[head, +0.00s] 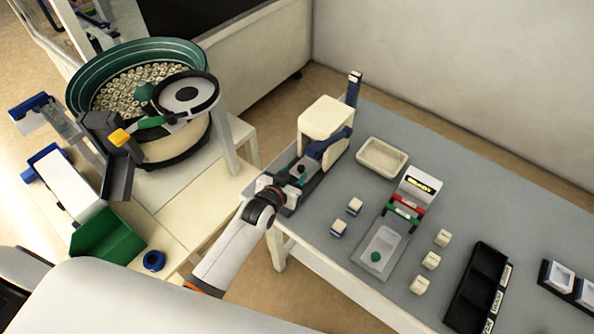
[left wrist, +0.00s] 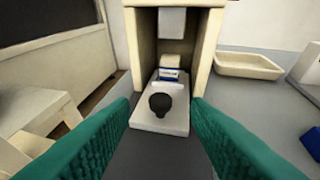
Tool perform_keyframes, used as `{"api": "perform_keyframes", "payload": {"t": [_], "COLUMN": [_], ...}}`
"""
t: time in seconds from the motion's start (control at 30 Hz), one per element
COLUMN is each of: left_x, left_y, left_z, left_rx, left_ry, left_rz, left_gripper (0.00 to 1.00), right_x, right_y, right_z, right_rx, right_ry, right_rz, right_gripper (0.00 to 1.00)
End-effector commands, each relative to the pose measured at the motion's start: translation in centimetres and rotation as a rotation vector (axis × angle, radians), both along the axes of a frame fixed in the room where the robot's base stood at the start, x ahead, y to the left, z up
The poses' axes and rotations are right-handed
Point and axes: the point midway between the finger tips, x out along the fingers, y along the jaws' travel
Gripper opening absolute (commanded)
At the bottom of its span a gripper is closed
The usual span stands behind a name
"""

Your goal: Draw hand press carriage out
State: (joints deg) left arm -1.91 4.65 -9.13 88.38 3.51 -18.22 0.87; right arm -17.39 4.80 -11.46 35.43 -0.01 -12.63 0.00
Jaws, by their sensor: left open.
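The hand press (head: 325,122) has a cream housing and a blue lever arm. It stands at the left end of the grey table. In the left wrist view its opening frames the light grey carriage (left wrist: 146,117), which reaches from inside the press toward me. A dark round knob (left wrist: 160,105) stands on the carriage's near part. A small cream and blue block (left wrist: 170,73) sits at its far part, under the ram. My left gripper (head: 296,174) is in front of the press, open, its green pads on either side of the knob with gaps. My right gripper is out of view.
An empty cream tray (head: 382,157) is right of the press. A fixture marked READY (head: 419,186), several small blocks (head: 431,260) and a black bin (head: 478,285) lie further right. A green bowl feeder (head: 137,62) stands at left. The table between press and fixture is partly clear.

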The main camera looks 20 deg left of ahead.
Motion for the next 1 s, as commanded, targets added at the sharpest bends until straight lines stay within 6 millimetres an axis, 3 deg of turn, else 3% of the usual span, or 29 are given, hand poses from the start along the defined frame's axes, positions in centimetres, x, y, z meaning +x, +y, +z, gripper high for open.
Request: {"api": "perform_keyframes", "payload": {"t": [0.23,0.57,0.83,1.0], "left_x": [2.3,2.6,2.6,2.5], "left_y": [-0.4,-0.4,-0.4,-0.4], "left_z": [-1.0,-1.2,-1.1,-1.1], "left_rx": [0.0,0.0,0.0,0.0], "left_ry": [0.0,0.001,0.001,0.001], "left_rz": [-0.001,-0.001,-0.001,0.0], "left_gripper": [0.43,0.43,0.01,0.0], "right_x": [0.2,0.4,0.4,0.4], "right_y": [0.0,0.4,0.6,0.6], "right_z": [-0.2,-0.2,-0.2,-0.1], "right_rx": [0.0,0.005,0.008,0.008], "right_ry": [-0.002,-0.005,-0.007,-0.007], "right_rz": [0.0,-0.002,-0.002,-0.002], "right_gripper": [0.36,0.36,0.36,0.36]}}
